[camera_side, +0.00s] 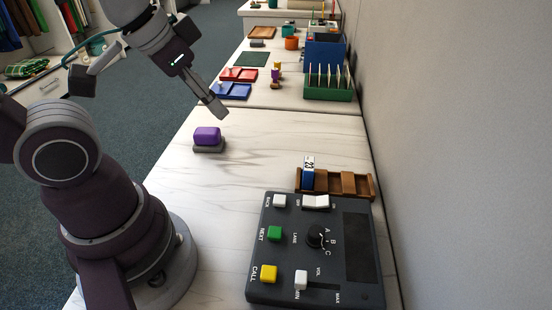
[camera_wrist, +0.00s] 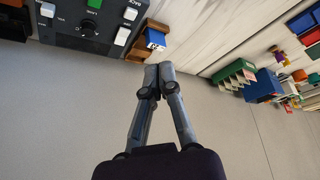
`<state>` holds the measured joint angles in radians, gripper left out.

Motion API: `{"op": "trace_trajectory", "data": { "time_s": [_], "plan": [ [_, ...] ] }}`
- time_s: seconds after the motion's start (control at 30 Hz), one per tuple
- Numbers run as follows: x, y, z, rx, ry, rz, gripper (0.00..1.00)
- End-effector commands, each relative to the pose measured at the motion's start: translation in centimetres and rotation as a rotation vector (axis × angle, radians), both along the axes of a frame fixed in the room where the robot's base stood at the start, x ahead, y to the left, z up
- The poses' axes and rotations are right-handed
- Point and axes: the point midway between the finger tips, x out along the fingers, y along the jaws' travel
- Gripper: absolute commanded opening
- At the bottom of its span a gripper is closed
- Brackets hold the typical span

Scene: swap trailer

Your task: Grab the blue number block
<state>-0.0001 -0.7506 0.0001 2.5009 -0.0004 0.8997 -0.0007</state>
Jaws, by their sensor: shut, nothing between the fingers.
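The blue number block (camera_side: 308,174) stands upright in the left slot of a brown wooden rack (camera_side: 335,184) on the white table. It has a white face with a dark number on it. In the wrist view the blue block (camera_wrist: 155,40) shows just beyond the fingertips, near the brown rack (camera_wrist: 137,52). My gripper (camera_side: 217,108) is in the air above the table, up and to the left of the block in the side view. In the wrist view my gripper (camera_wrist: 159,72) has its fingertips together and nothing between them.
A dark control panel (camera_side: 350,250) with buttons lies in front of the rack. A purple block (camera_side: 207,136) sits on a grey base at the left. Farther back are a green rack (camera_side: 330,95) and red and blue trays. A grey wall borders the right. The table's middle is clear.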

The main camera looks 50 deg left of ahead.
Motion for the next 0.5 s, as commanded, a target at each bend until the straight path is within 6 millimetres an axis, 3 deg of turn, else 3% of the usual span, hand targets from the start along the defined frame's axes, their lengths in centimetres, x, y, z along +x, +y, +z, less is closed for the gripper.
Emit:
{"op": "trace_trajectory", "data": {
  "time_s": [0.07,0.5],
  "plan": [
    [0.01,0.00,0.00,0.000,0.000,0.000,0.01],
    [0.01,-0.01,0.00,0.000,0.000,-0.001,0.59]
  ]
}}
